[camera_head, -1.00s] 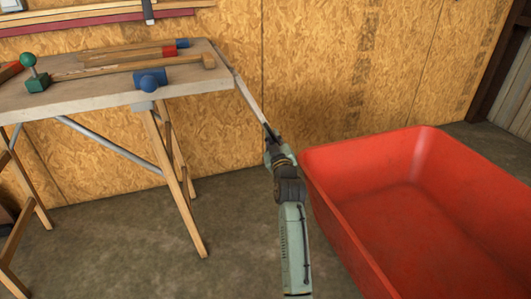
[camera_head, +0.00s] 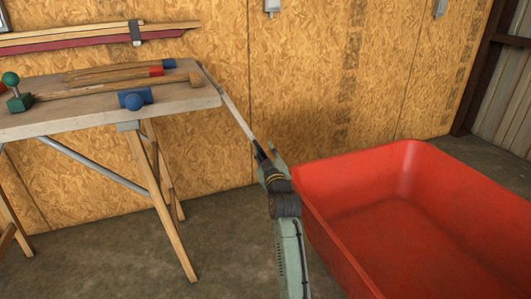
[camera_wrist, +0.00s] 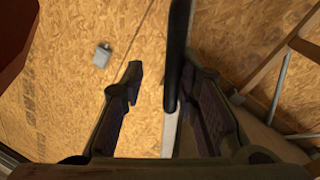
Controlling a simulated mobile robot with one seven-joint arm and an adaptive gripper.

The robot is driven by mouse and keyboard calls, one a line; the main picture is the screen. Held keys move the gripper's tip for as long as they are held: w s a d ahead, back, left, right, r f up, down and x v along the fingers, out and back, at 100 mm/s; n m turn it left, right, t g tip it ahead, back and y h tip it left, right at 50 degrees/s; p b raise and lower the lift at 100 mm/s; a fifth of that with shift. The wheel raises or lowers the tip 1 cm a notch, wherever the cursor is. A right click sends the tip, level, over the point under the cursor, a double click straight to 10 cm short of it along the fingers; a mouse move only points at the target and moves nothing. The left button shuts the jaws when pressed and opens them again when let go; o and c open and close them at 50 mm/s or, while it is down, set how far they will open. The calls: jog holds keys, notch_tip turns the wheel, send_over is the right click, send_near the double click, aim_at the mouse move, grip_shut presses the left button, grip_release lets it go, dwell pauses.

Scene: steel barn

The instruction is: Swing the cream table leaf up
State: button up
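The cream leaf (camera_head: 236,116) shows as a thin, nearly edge-on strip sloping down and right from the right end of the workbench top. My gripper (camera_head: 266,160) is at the lower end of this strip. In the wrist view, a dark bar (camera_wrist: 177,60) with a pale cream strip (camera_wrist: 169,135) below it lies between the fingers of my gripper (camera_wrist: 163,72). The fingers stand apart, with a clear gap on the left; the bar is closer to the right finger. Whether it touches that finger I cannot tell.
The workbench top (camera_head: 60,122) carries a blue-headed mallet (camera_head: 135,98), a green tool (camera_head: 18,101) and long wooden handles. Its splayed wooden legs (camera_head: 160,205) stand left of my arm. A large red tub (camera_head: 400,190) stands close on the right. A chipboard wall (camera_head: 300,90) is behind.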

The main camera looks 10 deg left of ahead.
dwell(0.3)
jog(key=v, duration=0.7)
jog(key=shift+s+d, duration=0.15)
jog(key=shift+s, duration=0.05)
jog(key=shift+r, duration=0.1)
